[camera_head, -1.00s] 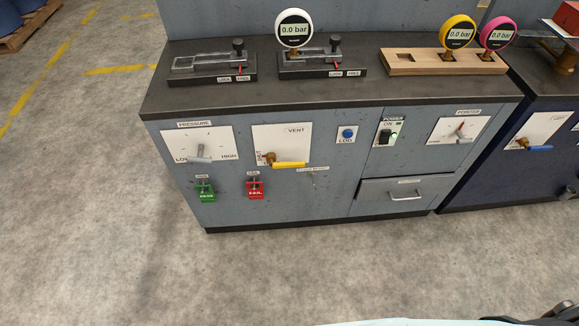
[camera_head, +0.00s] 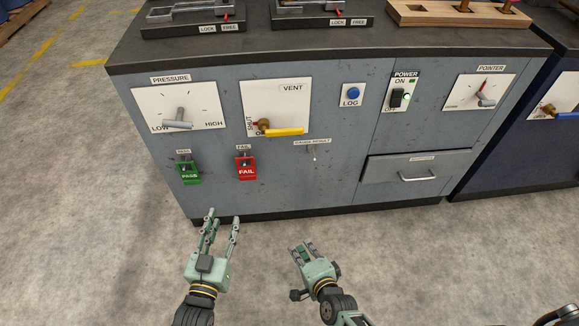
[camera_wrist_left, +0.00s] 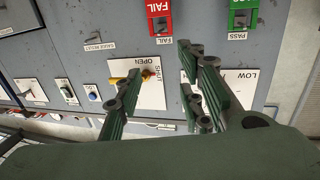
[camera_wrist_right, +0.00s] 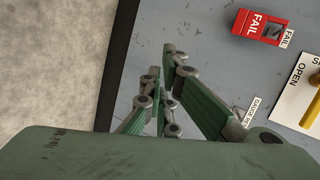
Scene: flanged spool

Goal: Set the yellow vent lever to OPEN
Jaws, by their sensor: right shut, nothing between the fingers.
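The yellow vent lever (camera_head: 284,131) sits on a white VENT plate (camera_head: 285,105) on the cabinet front, its handle pointing right from a brass pivot. SHUT is printed left of the pivot; the lettering below is partly covered by the lever. The lever also shows in the left wrist view (camera_wrist_left: 122,80), beside the word OPEN, and at the right edge of the right wrist view (camera_wrist_right: 316,88). My left gripper (camera_head: 223,216) is open and empty, below and left of the lever. My right gripper (camera_head: 300,247) is shut and empty, below the lever. Neither touches the cabinet.
Left of the plate is the PRESSURE lever (camera_head: 178,120). Below are the green PASS tag (camera_head: 189,174) and red FAIL tag (camera_head: 246,170). The LOG button (camera_head: 353,94), POWER switch (camera_head: 397,97) and drawer (camera_head: 416,166) are to the right. Floor before the cabinet is clear.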

